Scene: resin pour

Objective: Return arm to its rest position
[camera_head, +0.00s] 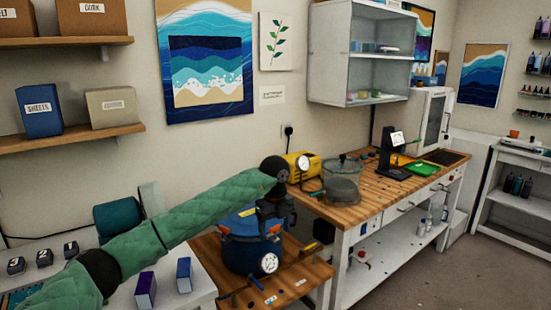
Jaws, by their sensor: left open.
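My left arm, in a green quilted sleeve, reaches in from the lower left of the head view. Its black left gripper (274,218) hangs down at the wrist, in front of or over a blue pressure pot (250,252). The gripper is open, and I see nothing held in it. I cannot tell whether it touches the pot. The pot has a round white gauge on its front and stands on a low wooden table (308,272). Arm and gripper hide part of its lid. My right gripper is out of view.
Right of the gripper, a long wooden bench (360,205) bears a yellow device with a gauge (303,165), a clear lidded chamber (342,180), a black stand (392,155) and a green tray (421,168). A white table with small boxes (183,273) is at lower left.

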